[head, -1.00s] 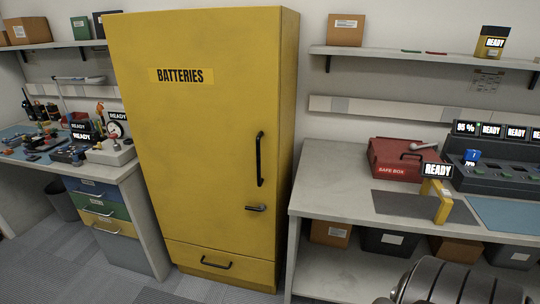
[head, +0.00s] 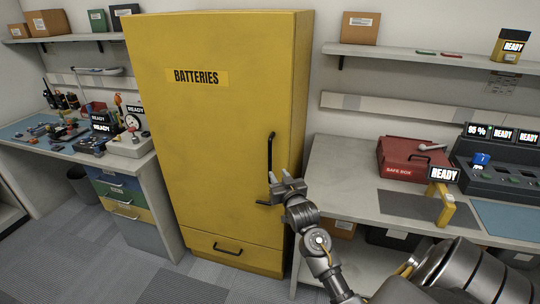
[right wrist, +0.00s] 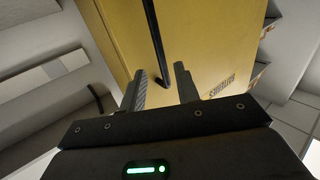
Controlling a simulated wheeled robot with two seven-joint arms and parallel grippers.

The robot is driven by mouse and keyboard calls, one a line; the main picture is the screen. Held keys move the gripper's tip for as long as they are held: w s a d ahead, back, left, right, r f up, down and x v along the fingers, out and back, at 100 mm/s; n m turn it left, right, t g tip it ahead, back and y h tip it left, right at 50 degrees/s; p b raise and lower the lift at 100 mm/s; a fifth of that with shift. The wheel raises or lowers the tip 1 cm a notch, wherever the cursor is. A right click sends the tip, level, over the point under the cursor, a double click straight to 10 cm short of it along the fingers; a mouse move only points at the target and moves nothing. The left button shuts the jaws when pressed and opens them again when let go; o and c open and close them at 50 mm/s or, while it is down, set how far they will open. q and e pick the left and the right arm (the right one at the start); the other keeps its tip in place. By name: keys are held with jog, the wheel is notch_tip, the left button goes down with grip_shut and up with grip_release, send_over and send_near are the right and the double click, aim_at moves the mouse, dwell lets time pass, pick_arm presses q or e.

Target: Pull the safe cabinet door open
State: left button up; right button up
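The yellow safe cabinet (head: 215,140) labelled BATTERIES stands in the middle of the head view with its door shut. My right gripper (head: 284,178) is in front of the door's right edge, close to the lower end of the handle. My left gripper is not in view.
A right workbench (head: 340,165) stands beside the cabinet and bears a red safe box (head: 405,165) and a charger. A left workbench (head: 60,165) has tools and drawers (head: 120,195). Carpet floor (head: 60,250) is free in front.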

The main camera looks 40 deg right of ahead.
aim_at(271, 158)
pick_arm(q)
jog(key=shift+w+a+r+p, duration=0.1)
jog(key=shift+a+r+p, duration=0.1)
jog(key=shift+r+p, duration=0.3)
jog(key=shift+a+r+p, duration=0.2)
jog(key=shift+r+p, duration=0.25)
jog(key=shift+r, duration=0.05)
pick_arm(e)
jog(key=x, duration=0.3)
jog(key=r+x, duration=0.1)
jog(key=x, duration=0.7)
jog(key=shift+s+r, duration=0.1)
jog(key=shift+r, duration=0.05)
jog(key=shift+c, duration=0.3)
grip_shut()
